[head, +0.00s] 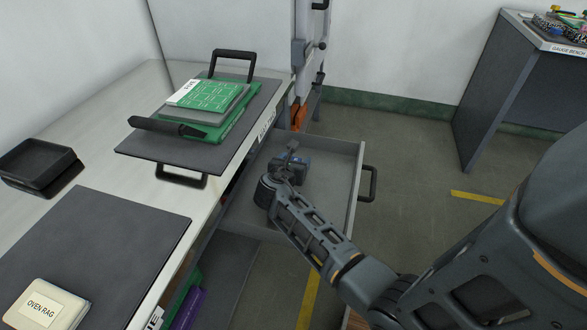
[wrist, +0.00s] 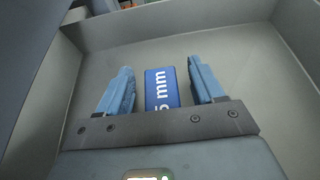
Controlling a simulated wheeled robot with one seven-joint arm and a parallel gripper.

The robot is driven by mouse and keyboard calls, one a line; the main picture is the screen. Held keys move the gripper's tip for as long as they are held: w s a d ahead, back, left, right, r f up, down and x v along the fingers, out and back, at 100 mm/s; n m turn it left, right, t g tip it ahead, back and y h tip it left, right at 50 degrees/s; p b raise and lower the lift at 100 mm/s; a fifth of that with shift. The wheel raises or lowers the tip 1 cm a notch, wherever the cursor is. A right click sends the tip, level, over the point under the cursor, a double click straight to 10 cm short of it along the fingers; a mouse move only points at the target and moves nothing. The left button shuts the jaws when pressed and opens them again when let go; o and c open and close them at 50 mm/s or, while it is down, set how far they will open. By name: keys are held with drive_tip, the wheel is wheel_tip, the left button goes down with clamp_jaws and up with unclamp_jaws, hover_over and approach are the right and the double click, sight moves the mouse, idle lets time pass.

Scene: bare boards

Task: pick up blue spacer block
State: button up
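The blue spacer block (wrist: 161,88) lies in the open grey drawer, with white lettering ending in "mm" on its face. In the wrist view it sits between the two blue-grey fingers of my gripper (wrist: 160,68), with a gap on each side. The fingers are open and do not touch it. The block's near end is hidden behind the gripper's dark crossbar. In the head view my gripper (head: 297,162) is down inside the drawer (head: 330,195), and I cannot tell the block apart from the fingers there.
The drawer walls surround my gripper; its black handle (head: 369,184) is on the right. A gauge bench (head: 500,75) stands back right.

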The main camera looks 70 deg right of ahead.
drive_tip(key=c, duration=1)
drive_tip(key=shift+c, duration=0.4)
drive_tip(key=shift+r, duration=0.15)
